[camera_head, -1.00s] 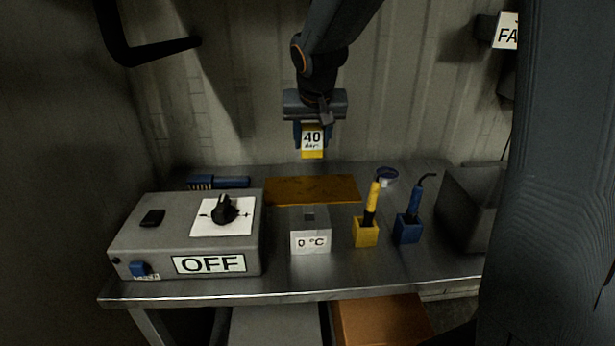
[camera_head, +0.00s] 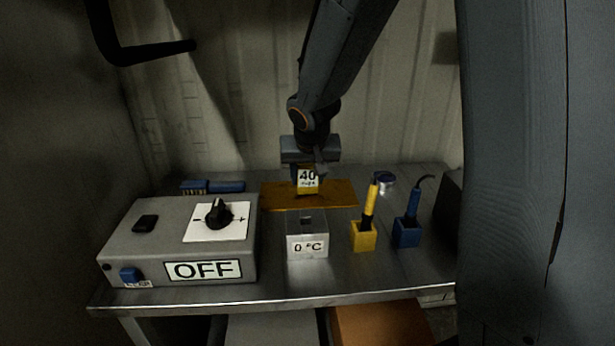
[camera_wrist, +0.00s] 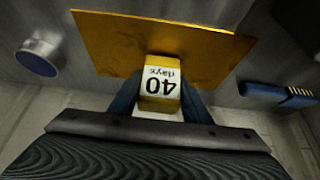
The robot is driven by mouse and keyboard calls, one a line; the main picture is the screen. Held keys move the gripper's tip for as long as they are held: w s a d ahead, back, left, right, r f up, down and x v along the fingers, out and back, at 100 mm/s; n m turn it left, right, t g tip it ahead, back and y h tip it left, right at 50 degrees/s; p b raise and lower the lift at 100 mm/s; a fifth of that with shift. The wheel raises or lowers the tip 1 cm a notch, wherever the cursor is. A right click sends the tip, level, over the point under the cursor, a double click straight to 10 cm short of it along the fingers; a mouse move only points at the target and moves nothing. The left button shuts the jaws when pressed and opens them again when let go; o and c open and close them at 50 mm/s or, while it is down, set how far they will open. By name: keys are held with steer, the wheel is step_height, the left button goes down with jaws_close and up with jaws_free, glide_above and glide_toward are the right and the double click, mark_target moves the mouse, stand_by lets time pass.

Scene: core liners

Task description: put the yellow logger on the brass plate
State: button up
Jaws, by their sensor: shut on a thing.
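The yellow logger (camera_head: 307,187) has a white label reading "40 days". My gripper (camera_head: 308,172) is shut on it and holds it upright over the brass plate (camera_head: 335,196). The plate is a flat golden sheet lying on the steel bench, behind the "0 °C" block. In the wrist view the logger (camera_wrist: 160,88) sits between my fingertips, with the brass plate (camera_wrist: 110,40) behind it. I cannot tell whether the logger's bottom touches the plate.
A grey box marked OFF (camera_head: 180,250) with a black knob stands at the left. In front of the plate are the "0 °C" block (camera_head: 307,240), a yellow holder (camera_head: 363,237) and a blue holder (camera_head: 407,234). A blue brush (camera_head: 212,187) and a small round tin (camera_head: 384,180) flank the plate.

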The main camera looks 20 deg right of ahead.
steer(key=shift+f, duration=0.1)
steer(key=o, duration=1.1)
steer(key=shift+r, duration=0.25)
steer(key=p+v, duration=0.1)
steer(key=v, duration=1)
steer(key=shift+s+r, duration=0.3)
